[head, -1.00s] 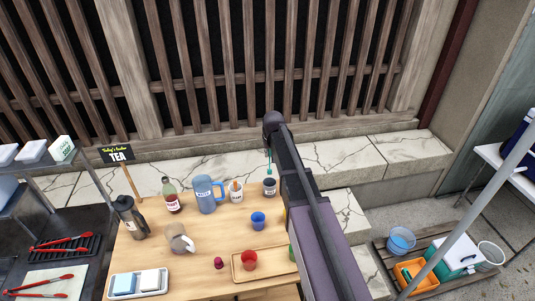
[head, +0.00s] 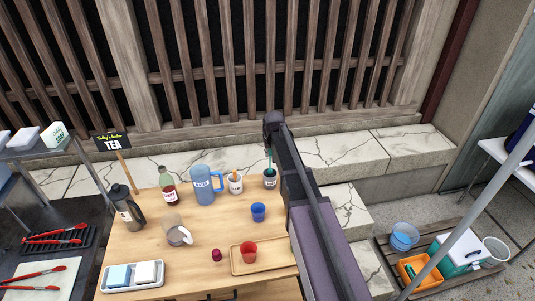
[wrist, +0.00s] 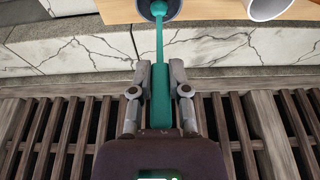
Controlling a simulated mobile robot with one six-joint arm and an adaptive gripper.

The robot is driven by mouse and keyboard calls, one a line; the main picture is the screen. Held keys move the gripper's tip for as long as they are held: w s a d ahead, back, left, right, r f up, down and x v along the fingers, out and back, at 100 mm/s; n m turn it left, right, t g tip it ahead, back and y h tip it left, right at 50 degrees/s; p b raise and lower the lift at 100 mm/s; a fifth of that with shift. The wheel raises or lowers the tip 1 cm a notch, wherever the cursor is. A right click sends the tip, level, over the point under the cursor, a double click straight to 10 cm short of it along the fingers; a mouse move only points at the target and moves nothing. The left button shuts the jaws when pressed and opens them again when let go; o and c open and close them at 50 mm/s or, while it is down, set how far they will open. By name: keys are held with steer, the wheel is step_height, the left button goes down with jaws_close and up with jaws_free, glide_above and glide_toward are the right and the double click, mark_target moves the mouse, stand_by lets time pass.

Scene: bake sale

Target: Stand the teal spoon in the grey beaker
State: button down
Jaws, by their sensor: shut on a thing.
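The teal spoon (wrist: 160,98) is held by its handle between the two fingers of my gripper (wrist: 160,68). In the head view the spoon (head: 269,159) hangs close to upright over the grey beaker (head: 270,182). The beaker has a white label and stands at the back right of the wooden table. In the wrist view the spoon's far end passes inside the beaker's rim (wrist: 172,14). My arm hides the fingers in the head view.
A blue jug (head: 205,186) and a bottle (head: 168,188) are farther left. A blue cup (head: 258,212) is in front. A wooden tray (head: 240,266) holds a red cup (head: 249,252).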

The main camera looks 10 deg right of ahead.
steer(key=shift+f+b, duration=2.15)
steer(key=shift+f, duration=0.2)
steer(key=c, duration=0.5)
jaws_free()
steer(key=s+g, duration=0.1)
steer(key=s, duration=0.8)
steer(key=s+a+g, duration=0.1)
steer(key=s, duration=0.9)
steer(key=s+f+g, duration=0.1)
steer(key=s, duration=0.8)
steer(key=shift+s+a, duration=0.2)
steer(key=shift+s, duration=0.1)
